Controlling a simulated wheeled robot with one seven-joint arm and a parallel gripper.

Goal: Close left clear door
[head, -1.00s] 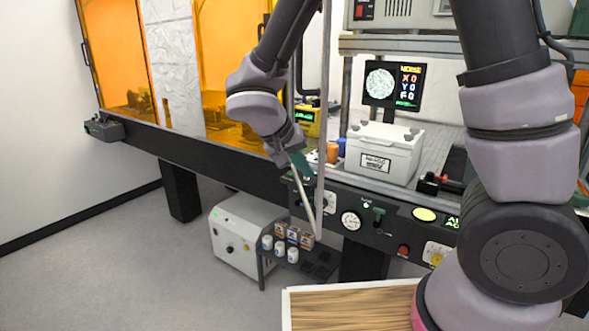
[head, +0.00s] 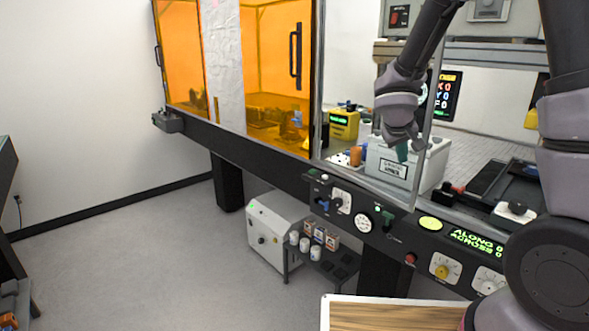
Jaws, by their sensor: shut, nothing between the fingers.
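The left clear door (head: 371,187) is a see-through panel with thin grey edges. My gripper (head: 403,152), with green fingertips, is shut and empty. It overlaps the door in view, left of the free edge, in front of the white box. Contact with the door cannot be made out.
The white box (head: 430,165) and yellow device (head: 343,124) stand on the bench behind the door. An orange door (head: 270,70) with a black handle is to the left. The control panel (head: 385,225) lies below.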

